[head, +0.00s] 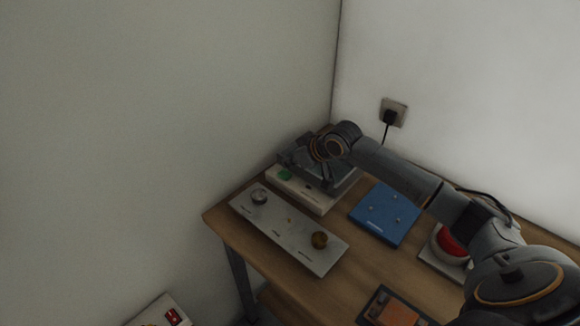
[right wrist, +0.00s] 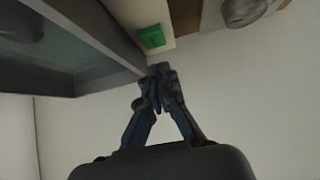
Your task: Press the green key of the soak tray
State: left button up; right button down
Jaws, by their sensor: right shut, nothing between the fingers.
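The soak tray has a pale base (head: 312,197) with a dark grey tray on it, at the back left of the table. Its green key (head: 284,174) sits on the base's left end. The key also shows in the right wrist view (right wrist: 151,36), beside the grey tray wall (right wrist: 100,50). My right gripper (head: 289,157) reaches over the soak tray; in the head view its fingers blend into the dark tray. In the right wrist view the fingers (right wrist: 159,76) are together and empty, close to the tray's corner and near the key. Contact with the key cannot be seen. My left gripper is out of view.
A grey panel (head: 285,229) with two knobs lies in front of the soak tray. A blue plate (head: 385,212) and a red button (head: 451,243) on a pale base stand to the right. Walls close off the back. A plug sits in a wall socket (head: 393,112).

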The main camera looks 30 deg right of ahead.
aim_at(285, 174)
jog(key=f, duration=0.2)
jog(key=shift+s+f, duration=0.2)
jog(key=shift+f, duration=0.25)
